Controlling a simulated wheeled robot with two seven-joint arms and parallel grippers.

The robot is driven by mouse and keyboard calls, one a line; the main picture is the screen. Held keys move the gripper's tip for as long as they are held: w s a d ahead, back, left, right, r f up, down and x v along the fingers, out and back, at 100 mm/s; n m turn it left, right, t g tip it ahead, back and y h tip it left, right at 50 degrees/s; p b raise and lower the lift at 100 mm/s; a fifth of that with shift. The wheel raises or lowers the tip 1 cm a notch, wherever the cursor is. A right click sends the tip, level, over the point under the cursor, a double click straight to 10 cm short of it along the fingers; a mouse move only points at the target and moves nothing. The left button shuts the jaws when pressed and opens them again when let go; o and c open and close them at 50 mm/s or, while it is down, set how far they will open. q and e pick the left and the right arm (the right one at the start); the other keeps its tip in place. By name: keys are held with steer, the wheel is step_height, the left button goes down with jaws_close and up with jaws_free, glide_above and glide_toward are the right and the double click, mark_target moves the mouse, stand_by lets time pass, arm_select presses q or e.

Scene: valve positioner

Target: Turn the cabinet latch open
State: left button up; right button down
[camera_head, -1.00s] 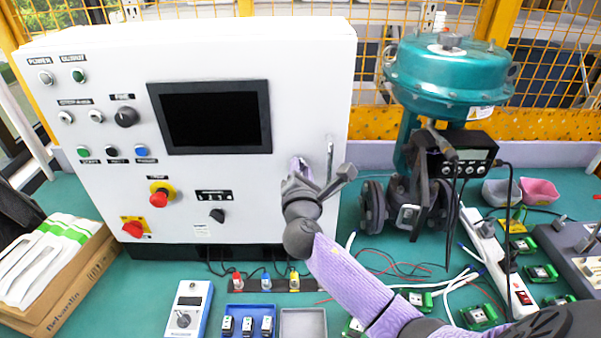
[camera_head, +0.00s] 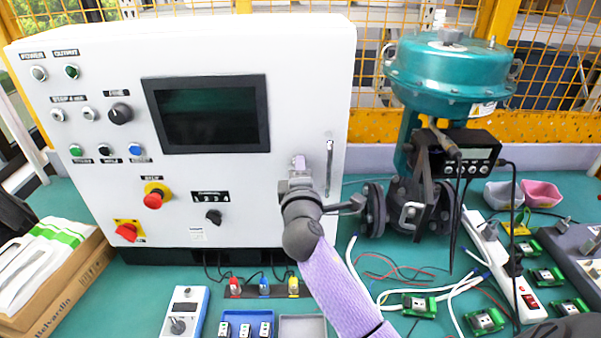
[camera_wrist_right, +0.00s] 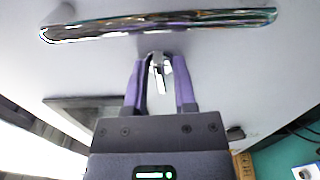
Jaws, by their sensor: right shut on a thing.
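The white cabinet (camera_head: 240,185) stands on the teal table, and its front panel faces me. A tall chrome handle (camera_head: 329,168) is on the panel's right side; in the right wrist view the handle (camera_wrist_right: 200,20) crosses the top. My right gripper (camera_head: 299,163) is at the panel just left of the handle. In the right wrist view its purple fingers (camera_wrist_right: 159,80) are shut on the small metal latch (camera_wrist_right: 157,70), whose tip shows between them. In the head view the gripper hides most of the latch. My left gripper is not in view.
A teal valve actuator (camera_head: 447,75) with a black positioner (camera_head: 470,148) stands right of the cabinet. Cables, green boards and a white power strip (camera_head: 500,270) lie at the right. A cardboard box (camera_head: 60,285) is at the left. Small trays sit in front.

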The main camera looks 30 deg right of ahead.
steer(key=shift+m, duration=0.4)
steer(key=c, duration=0.7)
jaws_free()
steer(key=v, duration=1)
